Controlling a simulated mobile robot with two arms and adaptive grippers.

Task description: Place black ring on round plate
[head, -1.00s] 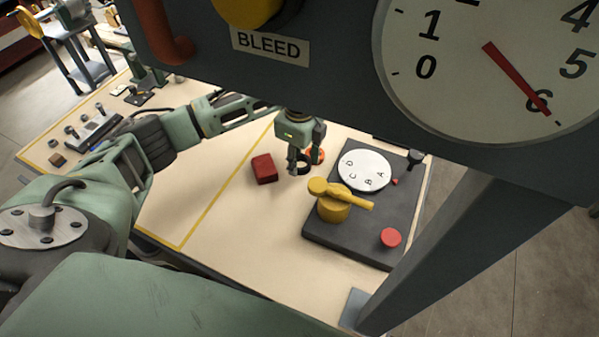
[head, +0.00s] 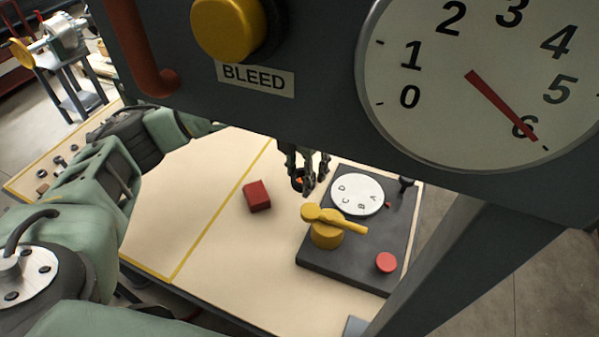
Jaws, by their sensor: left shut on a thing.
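The black ring (head: 297,185) is small and dark, left of the dark base board in the head view. My left gripper (head: 305,184) points down at it, with its fingers shut on the ring; the fingers partly hide it. The round plate (head: 357,194) is a white disc marked A, B, C and D, on the dark base board just right of my left gripper. Nothing lies on the plate. How high the ring is above the table is hard to tell. My right gripper is not in view.
A yellow lever on a round knob (head: 326,234) and a red button (head: 386,262) stand on the dark base board (head: 345,268). A red block (head: 257,196) lies left of the ring. A dark panel with a gauge (head: 480,80) and yellow button (head: 228,28) overhangs the top.

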